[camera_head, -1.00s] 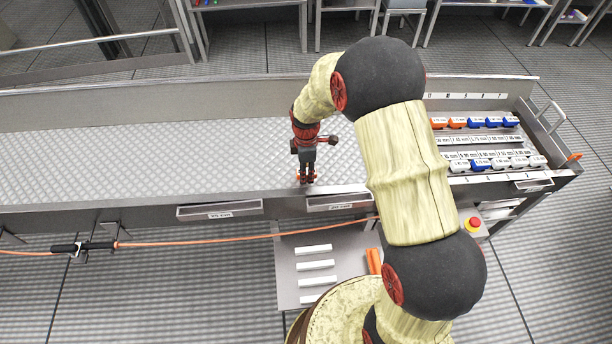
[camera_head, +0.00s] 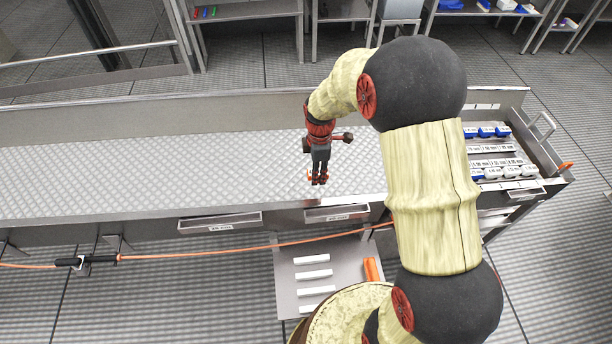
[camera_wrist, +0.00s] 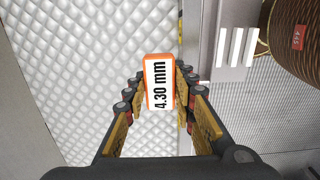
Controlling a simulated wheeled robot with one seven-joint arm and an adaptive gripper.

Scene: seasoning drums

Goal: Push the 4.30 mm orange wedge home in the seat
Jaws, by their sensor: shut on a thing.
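My gripper (camera_head: 319,180) is shut on the orange wedge (camera_wrist: 148,103). In the wrist view the wedge sits between the fingertips, with a white face marked "4.30 mm". In the head view it is only a small orange spot at the fingertips, over the bench near its front edge. I cannot tell whether it touches the bench surface. The seat with its labelled slots (camera_head: 490,149) is at the right end of the bench, away from my gripper. It holds several blue and white wedges. My arm hides its left part.
The quilted bench top (camera_head: 150,170) is clear to the left. A lower shelf (camera_head: 285,262) in front bears several white bars and an orange piece (camera_head: 372,270). An orange cable (camera_head: 200,252) runs along the bench front.

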